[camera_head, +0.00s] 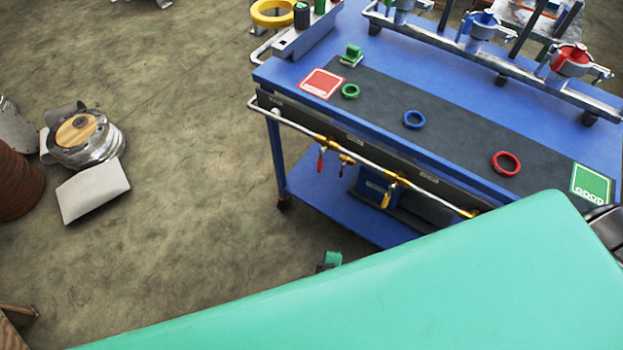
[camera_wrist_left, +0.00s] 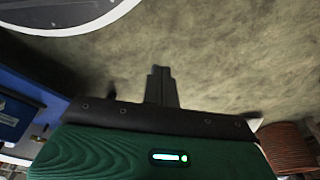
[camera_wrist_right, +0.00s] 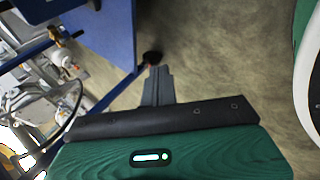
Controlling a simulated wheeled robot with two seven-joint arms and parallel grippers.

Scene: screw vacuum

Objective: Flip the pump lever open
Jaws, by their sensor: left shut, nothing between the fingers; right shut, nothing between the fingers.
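A pipe with small valve handles runs along the front of the blue cart in the head view. A red handle (camera_head: 320,160) hangs at its left, and a yellow handle (camera_head: 393,187) sits further right. A blue device (camera_head: 376,187), possibly the pump, sits on the lower shelf, partly hidden; I cannot tell which handle is the pump lever. My left gripper (camera_wrist_left: 161,75) is shut and empty above bare floor. My right gripper (camera_wrist_right: 158,75) is shut and empty, with a blue cart panel and a caster beyond its fingertips. Neither touches a handle.
My large green body part covers the lower right of the head view. The cart top (camera_head: 440,55) carries a green ring (camera_head: 350,91), a blue ring (camera_head: 414,120) and a red ring (camera_head: 506,163). Floor (camera_head: 180,230) left of the cart is mostly free; a rusty drum (camera_head: 15,185) stands at far left.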

